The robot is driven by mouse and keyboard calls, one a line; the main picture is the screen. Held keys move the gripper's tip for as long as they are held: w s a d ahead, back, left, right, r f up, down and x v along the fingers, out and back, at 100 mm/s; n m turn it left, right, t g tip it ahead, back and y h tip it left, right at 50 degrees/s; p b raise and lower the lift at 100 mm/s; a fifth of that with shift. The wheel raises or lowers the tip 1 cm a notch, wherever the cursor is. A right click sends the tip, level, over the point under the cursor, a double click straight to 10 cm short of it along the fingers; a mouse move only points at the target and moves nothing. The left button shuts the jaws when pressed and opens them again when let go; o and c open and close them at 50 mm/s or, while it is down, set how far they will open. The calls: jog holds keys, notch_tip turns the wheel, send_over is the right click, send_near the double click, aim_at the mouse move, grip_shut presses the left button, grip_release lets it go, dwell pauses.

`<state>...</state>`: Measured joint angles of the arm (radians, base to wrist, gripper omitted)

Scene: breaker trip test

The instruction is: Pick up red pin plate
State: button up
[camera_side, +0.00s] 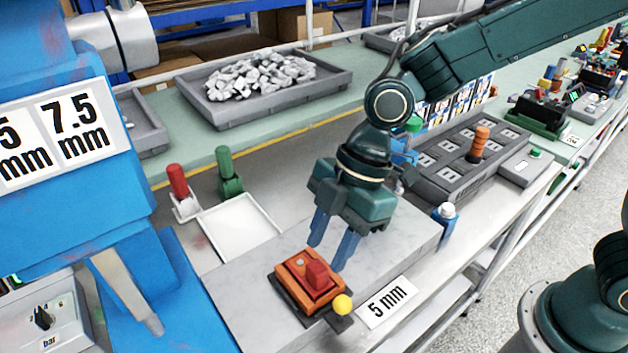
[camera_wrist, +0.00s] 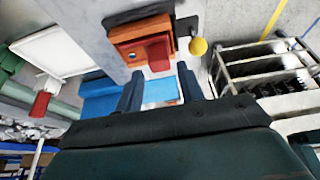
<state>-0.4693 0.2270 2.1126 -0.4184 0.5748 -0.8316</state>
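In the wrist view the plate (camera_wrist: 128,36) is at the top centre, beyond my fingertips. My gripper (camera_side: 333,242) points down just above and behind the plate. Its two blue fingers are apart with nothing between them. The open fingers also show in the wrist view (camera_wrist: 160,88).
A "5 mm" label (camera_side: 387,302) lies right of the plate. A blue machine (camera_side: 75,190) stands at the left. A white tray (camera_side: 238,230), a red-handled piece (camera_side: 179,183) and a green-handled piece (camera_side: 229,178) are behind left. A grey socket panel (camera_side: 440,172) is behind right.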

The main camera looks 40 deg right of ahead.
aim_at(318, 266)
jog(key=shift+f, duration=0.1)
jog(key=shift+x, duration=2.55)
jog(key=shift+a, duration=0.15)
jog(key=c, duration=0.8)
notch_tip(318, 266, up, 20)
jog(key=shift+r, duration=0.15)
